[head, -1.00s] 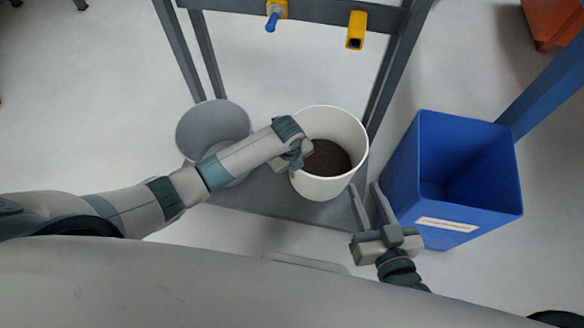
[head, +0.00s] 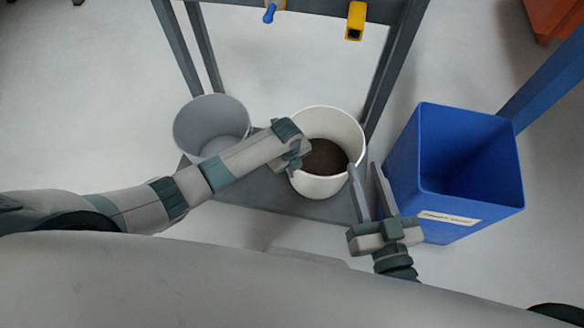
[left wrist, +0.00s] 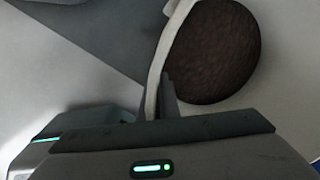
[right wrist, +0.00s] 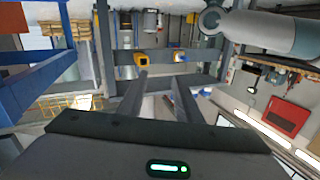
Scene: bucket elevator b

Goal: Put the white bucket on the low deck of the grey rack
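The white bucket (head: 322,187), upright with dark brown material inside, is over the low deck of the grey rack in the head view. Whether its base touches the deck (head: 262,198) is unclear. My left gripper (head: 298,155) is at the bucket's left rim. In the left wrist view the rim (left wrist: 157,75) passes between its fingers, and it looks shut on it. My right gripper (head: 366,180) is open and empty, with its fingers apart, to the right of the bucket near the blue bin. It also shows open in the right wrist view (right wrist: 157,90).
A grey bucket (head: 196,150) stands at the deck's left end, behind my left forearm. A blue bin (head: 405,160) stands close on the right, beside my right gripper. The rack's posts (head: 392,70) and crossbar with a yellow fitting (head: 355,20) rise behind.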

